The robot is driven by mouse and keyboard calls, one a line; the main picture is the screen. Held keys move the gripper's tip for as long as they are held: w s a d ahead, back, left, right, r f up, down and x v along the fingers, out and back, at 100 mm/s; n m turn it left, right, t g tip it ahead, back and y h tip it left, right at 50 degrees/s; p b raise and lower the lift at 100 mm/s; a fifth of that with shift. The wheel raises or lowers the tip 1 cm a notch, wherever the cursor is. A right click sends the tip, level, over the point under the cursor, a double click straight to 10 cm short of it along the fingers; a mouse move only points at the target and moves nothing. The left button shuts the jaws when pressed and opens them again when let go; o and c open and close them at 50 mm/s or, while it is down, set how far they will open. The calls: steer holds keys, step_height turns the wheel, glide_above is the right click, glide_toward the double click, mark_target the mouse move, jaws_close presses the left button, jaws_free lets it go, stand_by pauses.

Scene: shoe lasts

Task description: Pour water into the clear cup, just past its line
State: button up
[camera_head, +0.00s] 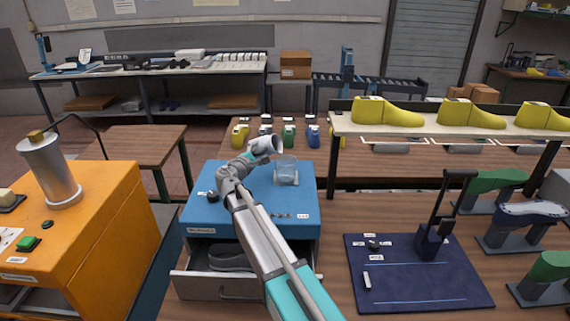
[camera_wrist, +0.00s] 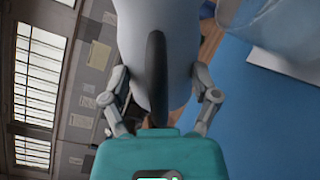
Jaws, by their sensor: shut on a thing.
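The clear cup (camera_head: 286,172) stands upright on the blue cabinet top (camera_head: 207,213), on a pale square. Part of it also shows at the top right of the wrist view (camera_wrist: 285,28). My gripper (camera_head: 248,157) is shut on a whitish jug (camera_head: 264,146). In the wrist view my gripper (camera_wrist: 160,85) has a finger on each side of the pale jug (camera_wrist: 178,45), with its dark handle between them. The jug is tilted, its open end facing right, above and slightly left of the cup. Water, the cup's line and its fill level cannot be made out.
The cabinet's drawer (camera_head: 225,285) is open with grey shoe lasts inside. An orange cabinet (camera_head: 110,230) with a metal cylinder (camera_head: 52,170) is at left. A dark blue mat (camera_head: 415,285) with a lever tool lies at right.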

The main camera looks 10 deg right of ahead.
steer(key=shift+r+n, duration=0.25)
steer(key=shift+n, duration=0.15)
stand_by(0.4)
steer(key=shift+d+f+n, duration=0.1)
steer(key=shift+f+n, duration=0.15)
steer(key=shift+n, duration=0.55)
steer(key=shift+f, duration=0.1)
stand_by(1.3)
steer(key=shift+n, duration=0.5)
